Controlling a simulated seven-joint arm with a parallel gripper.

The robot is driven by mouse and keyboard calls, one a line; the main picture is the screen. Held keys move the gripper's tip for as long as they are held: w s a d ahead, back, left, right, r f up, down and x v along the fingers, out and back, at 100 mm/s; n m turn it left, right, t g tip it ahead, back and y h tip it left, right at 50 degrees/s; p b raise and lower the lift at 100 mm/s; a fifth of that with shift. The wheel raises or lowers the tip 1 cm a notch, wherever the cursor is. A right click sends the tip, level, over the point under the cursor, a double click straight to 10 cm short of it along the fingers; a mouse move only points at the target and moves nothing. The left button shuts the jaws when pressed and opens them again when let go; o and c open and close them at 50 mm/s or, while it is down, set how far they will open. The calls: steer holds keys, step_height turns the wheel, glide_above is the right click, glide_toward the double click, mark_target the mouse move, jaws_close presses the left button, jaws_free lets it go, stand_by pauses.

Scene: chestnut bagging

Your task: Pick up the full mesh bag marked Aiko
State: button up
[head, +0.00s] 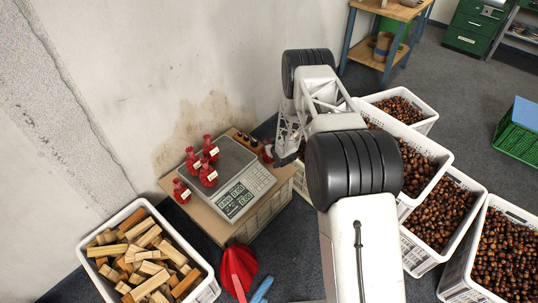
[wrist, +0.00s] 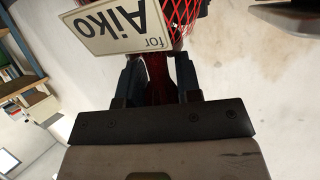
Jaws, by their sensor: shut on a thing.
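In the wrist view, a red mesh bag (wrist: 192,14) carries a cream tag (wrist: 108,28) reading "for Aiko", upside down in the picture. My gripper (wrist: 159,74) is shut on the gathered red neck of this bag, one dark finger on each side. The tag covers part of the mesh, and the top edge of the picture cuts off the bag's body, so how full it is cannot be told. In the head view my arm hides most of the gripper area. Several small red bags with pale tags (head: 207,173) stand on and beside the scale there; their names are unreadable.
The scale (head: 240,200) sits on a low box stand (head: 212,229) against the stained wall. A white crate of wood blocks (head: 88,262) is at left. Several white crates of chestnuts (head: 465,181) fill the right. A red scoop-like thing (head: 238,265) lies in front.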

jaws_close()
steer(key=shift+r, duration=0.15)
steer(key=shift+r, duration=4.85)
